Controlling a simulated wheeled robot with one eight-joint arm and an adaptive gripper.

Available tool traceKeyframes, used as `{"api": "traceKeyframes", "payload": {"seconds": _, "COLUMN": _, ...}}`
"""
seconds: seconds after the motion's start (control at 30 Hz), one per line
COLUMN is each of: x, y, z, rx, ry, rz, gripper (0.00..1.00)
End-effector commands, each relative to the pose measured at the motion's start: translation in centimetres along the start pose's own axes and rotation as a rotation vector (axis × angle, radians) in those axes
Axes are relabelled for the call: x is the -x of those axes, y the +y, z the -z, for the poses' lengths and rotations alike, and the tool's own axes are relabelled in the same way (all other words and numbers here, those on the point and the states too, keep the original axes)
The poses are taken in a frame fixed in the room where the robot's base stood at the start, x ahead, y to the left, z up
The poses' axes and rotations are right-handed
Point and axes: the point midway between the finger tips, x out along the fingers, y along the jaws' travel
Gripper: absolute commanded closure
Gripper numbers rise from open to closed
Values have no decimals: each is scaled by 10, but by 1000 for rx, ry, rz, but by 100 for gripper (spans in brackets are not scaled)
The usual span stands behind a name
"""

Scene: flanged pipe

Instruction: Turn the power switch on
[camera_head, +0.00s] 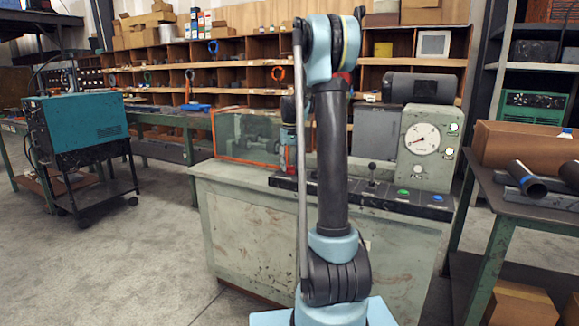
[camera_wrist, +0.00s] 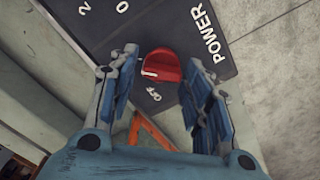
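The power switch (camera_wrist: 162,66) is a red rotary knob on a black panel (camera_wrist: 110,30), seen in the wrist view. Its white mark is on the side near the printed word OFF, and the word POWER is printed to its right. My gripper (camera_wrist: 160,60) is open, with one finger to each side of the knob. Gaps show between the knob and both fingers, and nothing is held. In the head view the black panel (camera_head: 400,195) runs along the front of the grey-green console (camera_head: 240,225). There my arm hides the switch, and my gripper cannot be made out clearly.
The panel carries a lever (camera_head: 372,175), a green button (camera_head: 403,191) and a blue button (camera_head: 437,198). A dial gauge (camera_head: 423,139) stands behind them. An orange-framed guard (camera_head: 240,140) is on the console's left.

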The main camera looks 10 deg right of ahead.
Motion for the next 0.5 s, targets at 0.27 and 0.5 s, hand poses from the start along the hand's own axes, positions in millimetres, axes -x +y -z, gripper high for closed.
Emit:
{"api": "traceKeyframes", "payload": {"seconds": 0.27, "x": 0, "y": -1, "z": 0, "rx": 1, "ry": -1, "rz": 1, "gripper": 45}}
{"api": "traceKeyframes", "payload": {"seconds": 0.5, "x": 12, "y": -1, "z": 0, "rx": 2, "ry": -1, "rz": 2, "gripper": 45}}
